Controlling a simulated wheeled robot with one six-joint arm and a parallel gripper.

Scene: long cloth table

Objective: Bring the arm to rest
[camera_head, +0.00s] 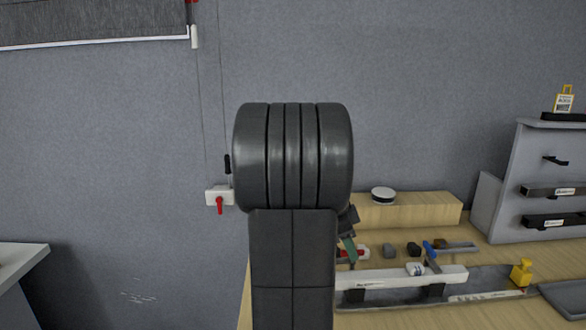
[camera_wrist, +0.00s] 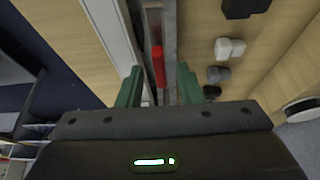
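My arm (camera_head: 292,230) stands upright in the middle of the head view and hides part of the table. My gripper (camera_wrist: 160,72) shows its two green fingers spread apart in the wrist view, with nothing clamped between them. It also shows partly in the head view (camera_head: 349,247), just right of the arm and over the table. A red object (camera_wrist: 158,62) lies in a grey channel below, seen in the gap between the fingers.
The wooden table (camera_head: 555,257) holds a long white bar (camera_head: 400,278), a blue-handled tool (camera_head: 430,249), a yellow item (camera_head: 521,272) and small dark blocks (camera_head: 414,249). A round white-topped device (camera_head: 383,195) sits on a raised wooden ledge. A grey rack (camera_head: 507,170) stands at right.

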